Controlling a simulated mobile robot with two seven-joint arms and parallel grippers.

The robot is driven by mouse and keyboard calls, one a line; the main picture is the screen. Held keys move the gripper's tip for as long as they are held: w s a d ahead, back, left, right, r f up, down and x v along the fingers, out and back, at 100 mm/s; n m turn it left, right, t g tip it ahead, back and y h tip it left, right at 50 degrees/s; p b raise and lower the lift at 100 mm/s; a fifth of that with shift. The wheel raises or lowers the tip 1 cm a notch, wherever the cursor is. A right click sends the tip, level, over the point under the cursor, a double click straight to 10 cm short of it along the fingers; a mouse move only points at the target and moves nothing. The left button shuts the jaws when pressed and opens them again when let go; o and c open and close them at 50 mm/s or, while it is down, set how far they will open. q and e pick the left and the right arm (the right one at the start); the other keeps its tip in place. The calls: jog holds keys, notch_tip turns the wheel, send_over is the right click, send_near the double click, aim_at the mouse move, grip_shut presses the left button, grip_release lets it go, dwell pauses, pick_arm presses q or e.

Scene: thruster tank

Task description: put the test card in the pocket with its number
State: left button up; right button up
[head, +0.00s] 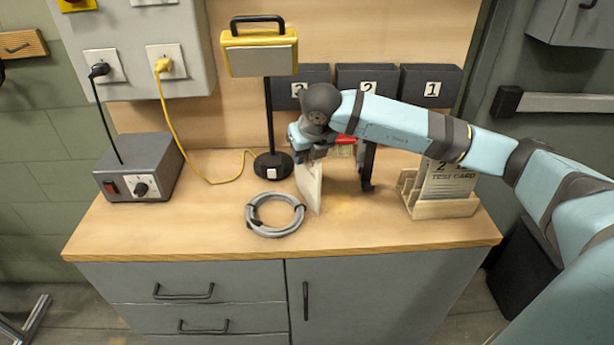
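The test card (448,184) stands in a wooden holder (445,209) at the right of the bench. My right arm hides part of its top; "TEST CARD" and part of a printed number, seemingly a 2, show. My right gripper (340,172) is over the bench, left of the holder and apart from the card. One dark finger shows clearly, well apart from the other side, which is partly hidden by a pale upright panel (310,190). My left gripper is out of view.
A coiled grey cable (275,214) lies at the front of the bench. A lamp (270,125) on a stand and a grey switch box (140,168) stand to the left. A red item (345,139) is partly hidden behind my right gripper. The front right bench top is clear.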

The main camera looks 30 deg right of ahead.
jog(key=shift+f, duration=0.1)
jog(key=shift+c, duration=0.2)
grip_shut()
dwell(0.4)
